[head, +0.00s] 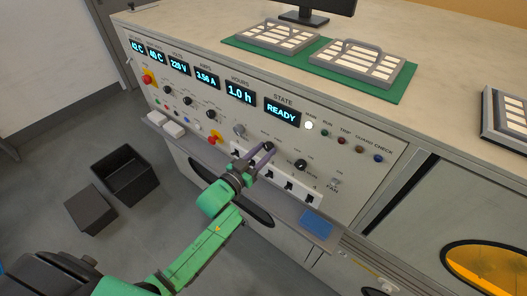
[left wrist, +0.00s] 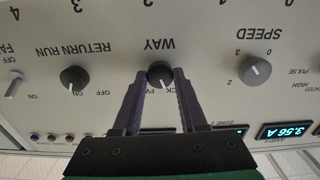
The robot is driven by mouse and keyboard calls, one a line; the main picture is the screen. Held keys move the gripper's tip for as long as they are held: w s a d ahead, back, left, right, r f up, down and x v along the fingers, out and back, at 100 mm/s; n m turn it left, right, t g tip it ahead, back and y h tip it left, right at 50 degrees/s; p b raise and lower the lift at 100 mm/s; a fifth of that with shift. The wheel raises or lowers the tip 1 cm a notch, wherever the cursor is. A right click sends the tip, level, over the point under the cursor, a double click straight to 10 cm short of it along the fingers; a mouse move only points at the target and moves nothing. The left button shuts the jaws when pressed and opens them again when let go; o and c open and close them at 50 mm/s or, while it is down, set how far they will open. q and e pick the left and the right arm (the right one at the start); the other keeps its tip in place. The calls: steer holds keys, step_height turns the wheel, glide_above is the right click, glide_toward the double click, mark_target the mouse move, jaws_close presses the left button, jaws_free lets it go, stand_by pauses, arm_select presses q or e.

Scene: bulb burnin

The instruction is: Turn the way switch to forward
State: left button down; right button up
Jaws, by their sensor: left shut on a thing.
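The way switch (left wrist: 160,74) is a dark round knob with a pale pointer mark, under the word WAY, which appears upside down in the left wrist view. My left gripper (left wrist: 161,78) has its two purple fingers shut on the knob, one on each side. The pointer mark faces down in that view, between the partly hidden BACK and forward labels; I cannot tell exactly which setting it marks. In the head view my left gripper (head: 262,149) reaches the panel at this dark knob (head: 269,146). My right gripper is not in view.
The return run knob (left wrist: 74,78) and the grey speed knob (left wrist: 255,69) flank the way switch with clear gaps. The state display (head: 281,112) reads READY. A ledge with white sockets (head: 307,197) and a blue pad (head: 316,224) lies below. Dark bins stand on the floor.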

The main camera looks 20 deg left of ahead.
arm_select(q)
steer(key=m, duration=0.5)
steer(key=shift+f, duration=0.1)
steer(key=m+b, duration=0.1)
steer(key=m, duration=0.3)
steer(key=shift+m+b, duration=0.3)
steer(key=shift+m, duration=0.1)
steer(key=shift+c, duration=2.3)
jaws_free()
